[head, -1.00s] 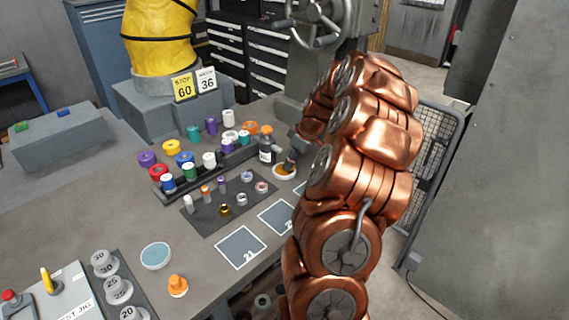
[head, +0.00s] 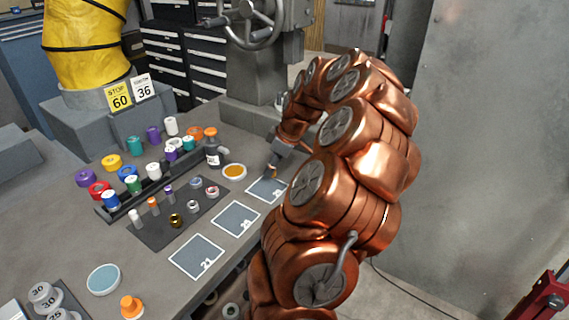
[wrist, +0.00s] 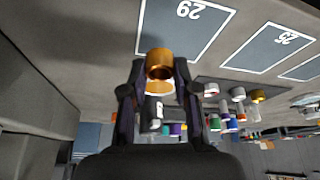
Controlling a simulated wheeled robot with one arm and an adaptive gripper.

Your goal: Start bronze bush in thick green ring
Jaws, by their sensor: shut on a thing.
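My gripper (wrist: 158,78) is shut on the bronze bush (wrist: 160,64), a short hollow cylinder held between the fingertips in the wrist view. I cannot tell which is the thick green ring.
Marked squares (head: 196,257) lie along the bench's right side, bare. A dark mat (head: 158,234) holds small bushes and rings. A blue-topped dish (head: 103,280) and orange piece (head: 132,307) are nearer.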

